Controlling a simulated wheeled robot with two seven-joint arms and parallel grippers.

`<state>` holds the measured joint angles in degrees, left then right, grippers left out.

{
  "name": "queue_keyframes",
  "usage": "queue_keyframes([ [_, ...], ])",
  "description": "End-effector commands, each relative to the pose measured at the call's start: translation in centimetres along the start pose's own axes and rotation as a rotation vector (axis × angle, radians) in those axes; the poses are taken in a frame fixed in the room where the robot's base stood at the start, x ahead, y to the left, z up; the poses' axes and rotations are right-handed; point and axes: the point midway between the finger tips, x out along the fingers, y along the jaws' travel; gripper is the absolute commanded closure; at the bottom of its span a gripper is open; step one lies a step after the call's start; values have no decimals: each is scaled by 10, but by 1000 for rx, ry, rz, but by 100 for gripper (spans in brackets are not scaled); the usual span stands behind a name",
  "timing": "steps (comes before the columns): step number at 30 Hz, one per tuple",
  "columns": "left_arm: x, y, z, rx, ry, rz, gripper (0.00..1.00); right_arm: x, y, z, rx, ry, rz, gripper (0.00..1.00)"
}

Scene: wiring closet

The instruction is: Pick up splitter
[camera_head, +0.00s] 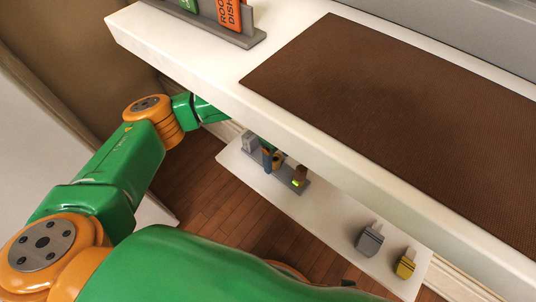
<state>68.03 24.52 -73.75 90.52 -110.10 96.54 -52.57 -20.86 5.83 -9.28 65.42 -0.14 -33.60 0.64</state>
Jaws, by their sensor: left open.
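My green and orange left arm comes in from the left and passes under the white upper shelf, whose edge hides its wrist. My left gripper (271,157) shows only in small part below that edge, open, at the grey rack (292,184) on the lower white shelf. Several small items stand in this rack, including a grey one (249,143) and a brown one with a bright green spot (300,175). I cannot tell which of the small items is the splitter. My right gripper is not in view.
A grey plug-like item (370,240) and a yellow one (405,264) stand at the lower shelf's right end. The upper shelf (215,75) overhangs my left wrist. It bears a brown mat (400,115) and a grey holder (225,33) with green and orange pieces.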

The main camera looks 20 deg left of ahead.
Motion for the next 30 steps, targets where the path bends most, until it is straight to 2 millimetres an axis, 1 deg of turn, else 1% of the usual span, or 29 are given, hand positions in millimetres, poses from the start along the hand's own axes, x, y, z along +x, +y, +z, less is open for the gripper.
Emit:
queue_keyframes([
  [1,14,-2,-3,-3,-1,-5,32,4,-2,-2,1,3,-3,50],
  [4,30,-1,-3,-1,-2,-3,32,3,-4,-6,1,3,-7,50],
  [6,35,-1,-3,-1,-1,-2,32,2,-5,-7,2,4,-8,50],
  [12,35,-1,-3,-1,-2,-2,32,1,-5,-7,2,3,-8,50],
  [14,35,-1,-3,-1,-2,-2,48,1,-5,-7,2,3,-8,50],
  [15,35,-1,-3,-1,-2,-2,59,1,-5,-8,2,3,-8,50],
  [17,35,-1,-3,-1,-2,-3,75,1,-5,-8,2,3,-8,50],
  [18,35,-1,-3,-1,-2,-3,86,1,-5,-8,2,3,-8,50],
  [19,35,-1,-3,-1,-2,-3,94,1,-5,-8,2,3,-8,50],
  [20,35,-1,-3,-1,-2,-3,100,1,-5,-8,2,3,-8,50],
  [30,34,-1,-3,-2,-1,-1,100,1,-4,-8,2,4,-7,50],
])
